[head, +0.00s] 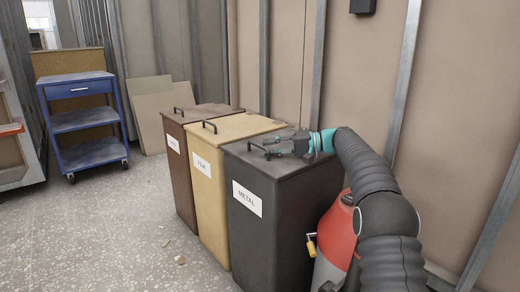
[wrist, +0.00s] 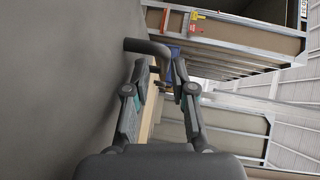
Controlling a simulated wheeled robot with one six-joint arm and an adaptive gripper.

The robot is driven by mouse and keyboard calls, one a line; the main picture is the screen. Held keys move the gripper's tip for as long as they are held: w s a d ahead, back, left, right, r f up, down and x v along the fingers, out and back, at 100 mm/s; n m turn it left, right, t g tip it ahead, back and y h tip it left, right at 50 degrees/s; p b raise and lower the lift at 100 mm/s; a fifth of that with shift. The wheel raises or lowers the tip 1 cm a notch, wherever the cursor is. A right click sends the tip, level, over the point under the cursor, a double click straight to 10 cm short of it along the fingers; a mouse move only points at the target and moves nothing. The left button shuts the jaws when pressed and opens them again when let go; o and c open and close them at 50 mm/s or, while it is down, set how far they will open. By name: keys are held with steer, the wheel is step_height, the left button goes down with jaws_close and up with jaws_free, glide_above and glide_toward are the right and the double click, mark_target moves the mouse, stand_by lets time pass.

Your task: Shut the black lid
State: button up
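The black lid (head: 300,166) tops the dark bin (head: 262,227) labelled METAL. It lies flat on the bin, with no gap that I can make out. Its black handle (head: 259,150) stands near the front edge. My gripper (head: 272,142) is low over the lid, just behind the handle. In the wrist view, the lid (wrist: 60,80) fills the left side and the handle (wrist: 150,47) curves in front of my fingertips (wrist: 160,75). The fingers are apart with a gap between them. Whether either touches the handle is unclear.
A yellow bin (head: 210,200) and a brown bin (head: 179,165) stand beside it, both lids down. A red and grey canister (head: 336,235) stands right of the black bin. The wall is close behind. A blue cart (head: 85,118) is at the back left; the floor in front is mostly clear.

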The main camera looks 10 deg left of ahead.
steer(key=d, duration=0.5)
steer(key=d+r, duration=0.1)
steer(key=d, duration=0.1)
steer(key=shift+w+d+r, duration=0.1)
steer(key=shift+d, duration=0.25)
steer(key=shift+s+r, duration=0.2)
steer(key=shift+r, duration=0.15)
steer(key=s+d+r+m+t+h+p, duration=0.1)
steer(key=s+d+r+h+p, duration=0.15)
steer(key=s, duration=0.45)
steer(key=s+d+r+m+t+h+p, duration=0.1)
steer(key=s+h, duration=0.2)
steer(key=s, duration=0.4)
steer(key=s+d+r+m+t+h+p, duration=0.1)
steer(key=s+r+h, duration=0.15)
steer(key=s, duration=0.45)
steer(key=s+d+f+t+h+p, duration=0.1)
steer(key=s+d+f+h, duration=0.1)
steer(key=s, duration=0.7)
steer(key=s+d+f+t+h+p, duration=0.1)
steer(key=s+d+f+h+p, duration=0.1)
steer(key=s+d, duration=0.4)
steer(key=s+d+f+t+h+p, duration=0.1)
steer(key=s+d+f+h, duration=0.3)
steer(key=s, duration=0.7)
steer(key=shift+s+d+f+n+p, duration=0.3)
steer(key=shift+d+f+n+p, duration=0.15)
steer(key=shift+f, duration=0.3)
